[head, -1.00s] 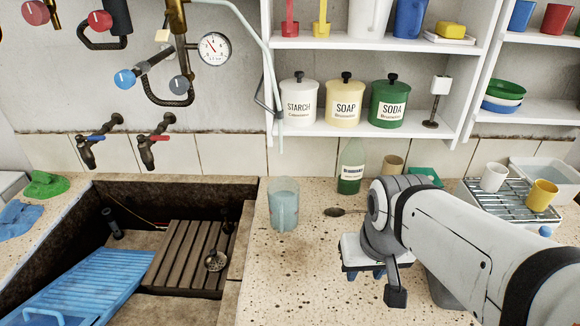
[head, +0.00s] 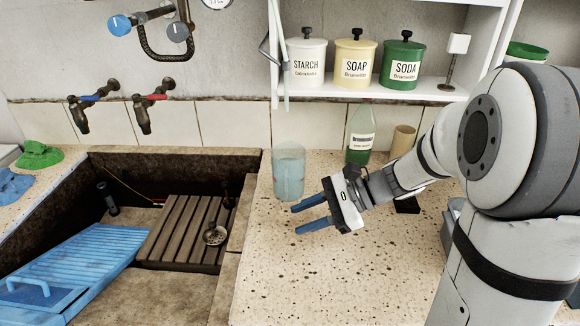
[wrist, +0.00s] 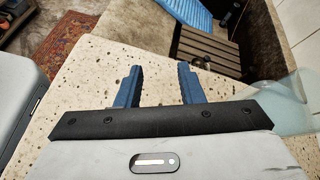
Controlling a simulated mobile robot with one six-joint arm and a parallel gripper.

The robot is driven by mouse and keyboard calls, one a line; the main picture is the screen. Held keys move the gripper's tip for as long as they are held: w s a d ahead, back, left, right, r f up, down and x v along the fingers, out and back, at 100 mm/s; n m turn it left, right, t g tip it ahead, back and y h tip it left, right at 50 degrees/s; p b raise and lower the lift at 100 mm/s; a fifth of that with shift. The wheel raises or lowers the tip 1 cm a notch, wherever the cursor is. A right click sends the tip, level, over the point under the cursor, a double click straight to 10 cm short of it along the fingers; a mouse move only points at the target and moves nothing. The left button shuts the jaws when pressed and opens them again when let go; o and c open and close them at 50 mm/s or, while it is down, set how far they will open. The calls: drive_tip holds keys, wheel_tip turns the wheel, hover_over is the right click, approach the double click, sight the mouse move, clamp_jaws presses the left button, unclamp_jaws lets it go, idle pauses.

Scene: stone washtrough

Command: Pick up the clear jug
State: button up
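The clear jug (head: 289,170) stands upright on the speckled counter, just right of the sunken trough, in the head view. It looks pale blue and see-through. Part of it also shows at the right edge of the wrist view (wrist: 291,105), partly cut off by my gripper's body. My gripper (head: 294,219) is to the front right of the jug, low over the counter, its blue fingers pointing left. The fingers (wrist: 157,84) are apart with nothing between them, and they do not appear to touch the jug.
A green bottle (head: 360,136) and a tan cup (head: 403,141) stand behind my arm near the wall. The trough (head: 170,162) holds a slatted wooden rack (head: 184,228) and a blue washboard (head: 75,275). The counter (head: 300,285) in front of my gripper is clear.

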sight(286, 183)
drive_tip(key=w+f+m+t+y+b, duration=0.1)
drive_tip(key=w+m, duration=0.1)
drive_tip(key=w, duration=0.1)
drive_tip(key=w+d+f+m+t+y+b, duration=0.1)
drive_tip(key=w+m+t+y, duration=0.1)
drive_tip(key=w+m, duration=0.1)
drive_tip(key=w+d+f+m+t+y+b, duration=0.1)
drive_tip(key=w+m+t+y, duration=0.1)
drive_tip(key=w, duration=0.3)
drive_tip(key=shift+w+d+f, duration=0.1)
drive_tip(key=shift+d+f, duration=0.15)
drive_tip(key=shift+f, duration=0.1)
drive_tip(key=x, duration=0.5)
drive_tip(key=b+x, duration=0.1)
drive_tip(key=x, duration=0.1)
drive_tip(key=shift+w+a+r, duration=0.15)
drive_tip(key=shift+w, duration=0.25)
drive_tip(key=shift+c, duration=0.3)
clamp_jaws()
